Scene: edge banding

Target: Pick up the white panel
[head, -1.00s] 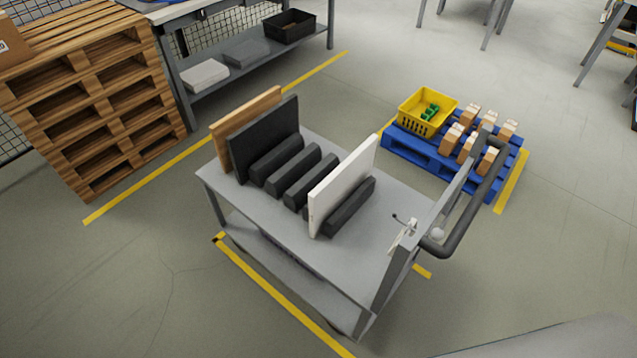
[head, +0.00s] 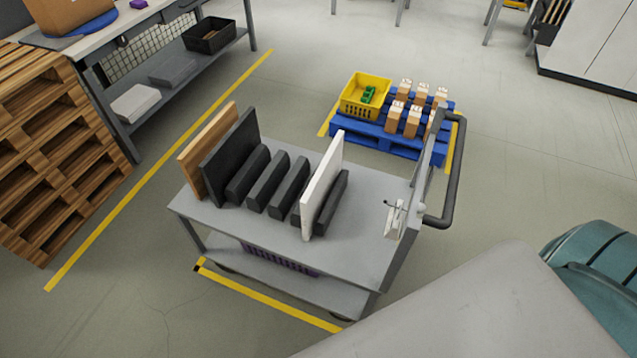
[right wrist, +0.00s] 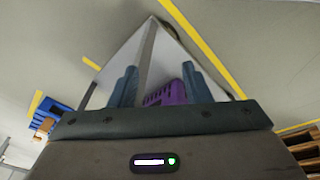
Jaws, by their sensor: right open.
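The white panel (head: 321,188) stands on edge on the top of a grey cart (head: 352,240), between black slotted blocks (head: 270,182). A black panel (head: 232,158) and a wooden panel (head: 193,172) stand at the left end of the same cart. My right gripper (right wrist: 160,82) shows in the right wrist view with its two fingers apart and nothing between them. It faces the cart, with a purple crate (right wrist: 168,93) seen beyond the fingers. The white panel cannot be made out in that view. My left gripper is in neither view.
The cart has a dark push handle (head: 449,185) at its right end. A blue pallet (head: 372,138) with a yellow crate (head: 357,109) and small boxes stands behind it. Wooden pallets (head: 50,160) and a workbench (head: 170,85) are at the left.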

